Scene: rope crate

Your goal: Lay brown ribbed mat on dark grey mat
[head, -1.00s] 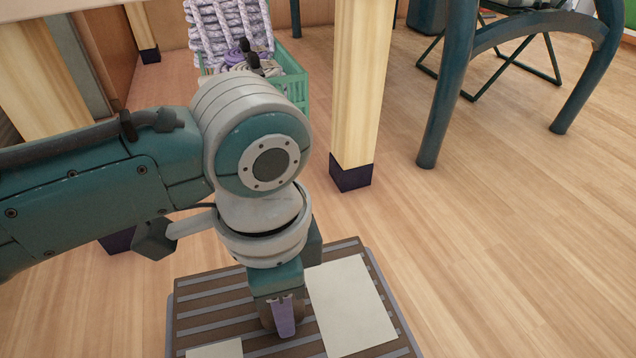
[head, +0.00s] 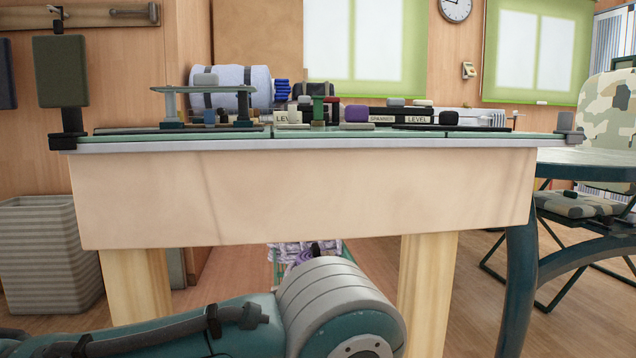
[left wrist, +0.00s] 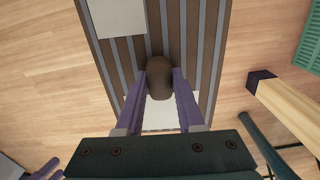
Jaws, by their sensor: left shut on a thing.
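The brown ribbed mat (left wrist: 200,20), brown with grey stripes, shows in the left wrist view with the wooden floor around it. I cannot tell whether it touches the floor. A rounded brown knob stands on it (left wrist: 160,78). My left gripper (left wrist: 160,84) has its purple fingers shut on this knob from both sides. The mat and this gripper are out of the head view, where only part of my left arm shows. On the table (head: 300,190), seen nearly edge-on, lie thin dark strips; I cannot tell whether one is the dark grey mat.
Two pale sheets (left wrist: 118,18) lie on the ribbed mat. A green crate (left wrist: 308,40) and a wooden table leg (left wrist: 285,108) stand to its right. Tools and small stands crowd the tabletop. A ribbed bin (head: 45,255) stands left, a chair (head: 600,200) right.

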